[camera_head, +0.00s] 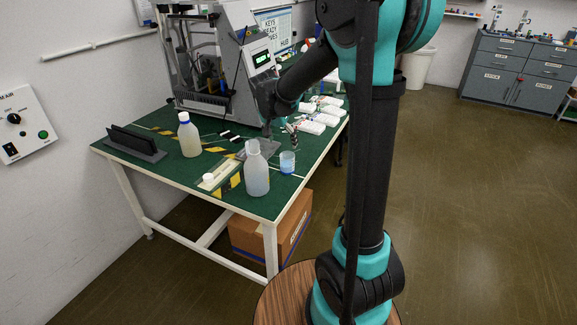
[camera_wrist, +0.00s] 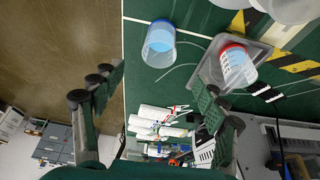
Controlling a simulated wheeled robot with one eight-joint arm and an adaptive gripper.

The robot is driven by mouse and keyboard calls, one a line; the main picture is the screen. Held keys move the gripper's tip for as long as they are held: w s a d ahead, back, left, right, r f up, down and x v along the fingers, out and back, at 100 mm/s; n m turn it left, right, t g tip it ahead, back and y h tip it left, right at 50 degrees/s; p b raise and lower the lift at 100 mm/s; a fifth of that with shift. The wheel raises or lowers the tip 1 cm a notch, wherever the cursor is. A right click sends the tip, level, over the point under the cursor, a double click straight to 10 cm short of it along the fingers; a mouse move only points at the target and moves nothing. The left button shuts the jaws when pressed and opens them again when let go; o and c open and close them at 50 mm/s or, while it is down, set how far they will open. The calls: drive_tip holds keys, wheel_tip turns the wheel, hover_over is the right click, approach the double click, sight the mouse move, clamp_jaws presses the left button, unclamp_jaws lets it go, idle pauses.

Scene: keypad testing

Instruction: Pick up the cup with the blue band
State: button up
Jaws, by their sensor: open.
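A clear cup with a blue band (camera_wrist: 158,44) stands at the top centre of the wrist view, near the table's edge. In the head view this cup (camera_head: 287,163) is near the front right edge of the green table. A second clear cup with a red band (camera_wrist: 236,66) is in a grey tray (camera_wrist: 207,72) to its right in the wrist view. My gripper (camera_wrist: 158,90) is open, its fingers wide apart with nothing between them. The blue-banded cup lies beyond the fingertips, apart from them. In the head view my arm partly hides the table.
A large pale bottle (camera_head: 257,170) stands just left of the blue-banded cup, with another bottle (camera_head: 189,136) farther left. A grey machine (camera_head: 220,60) fills the table's back. Open floor lies right of the table.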

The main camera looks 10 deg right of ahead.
sight(287, 156)
drive_tip(key=x, duration=1.1)
drive_tip(key=shift+s+f, duration=0.1)
drive_tip(key=shift+s, duration=0.05)
drive_tip(key=c, duration=1.1)
drive_tip(key=shift+o, duration=0.2)
